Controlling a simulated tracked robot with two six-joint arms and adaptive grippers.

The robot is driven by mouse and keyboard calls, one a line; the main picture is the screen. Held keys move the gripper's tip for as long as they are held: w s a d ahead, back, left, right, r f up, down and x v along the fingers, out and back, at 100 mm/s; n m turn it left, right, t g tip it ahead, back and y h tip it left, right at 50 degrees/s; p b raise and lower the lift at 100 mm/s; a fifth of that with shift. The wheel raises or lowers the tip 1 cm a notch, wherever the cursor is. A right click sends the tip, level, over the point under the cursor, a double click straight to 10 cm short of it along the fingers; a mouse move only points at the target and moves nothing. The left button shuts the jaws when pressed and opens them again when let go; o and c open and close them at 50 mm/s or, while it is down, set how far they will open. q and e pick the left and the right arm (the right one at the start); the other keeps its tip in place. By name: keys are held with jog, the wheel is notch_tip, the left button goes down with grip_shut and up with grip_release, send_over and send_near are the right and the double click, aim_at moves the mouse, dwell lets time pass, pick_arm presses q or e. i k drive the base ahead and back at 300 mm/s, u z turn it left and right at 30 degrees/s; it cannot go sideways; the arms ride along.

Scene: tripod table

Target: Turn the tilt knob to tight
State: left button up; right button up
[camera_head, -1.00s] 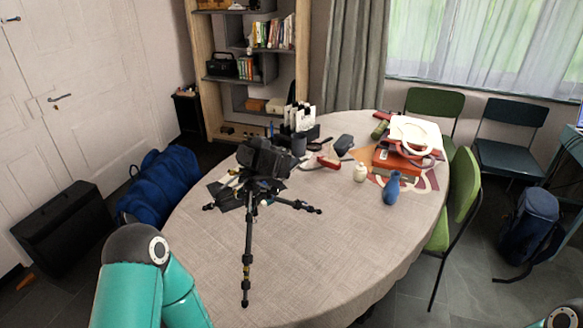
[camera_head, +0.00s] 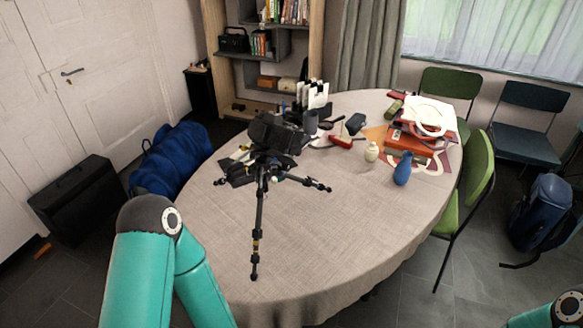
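A black tripod (camera_head: 258,230) stands on the table with its legs spread, one leg reaching toward the front. A dark camera (camera_head: 272,135) sits on its head. The tilt knob is too small and dark to make out among the dark parts under the camera. Teal links of my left arm show at the lower left, and a small part of my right arm shows at the lower right corner. Neither gripper is in the picture.
The table (camera_head: 330,230) has free room at its front and right. A blue vase (camera_head: 402,169), a cream jar (camera_head: 371,151), a red stapler-like object (camera_head: 341,142) and a stack of books (camera_head: 416,143) stand right of the tripod. Green chairs (camera_head: 470,180) flank the table.

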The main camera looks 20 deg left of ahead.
aim_at(286, 166)
jog(key=z, duration=0.95)
jog(key=i, duration=0.15)
jog(key=u, duration=2.75)
jog(key=k, duration=0.9)
jog(key=z, duration=1.25)
jog(key=i, duration=0.95)
jog(key=z, duration=0.05)
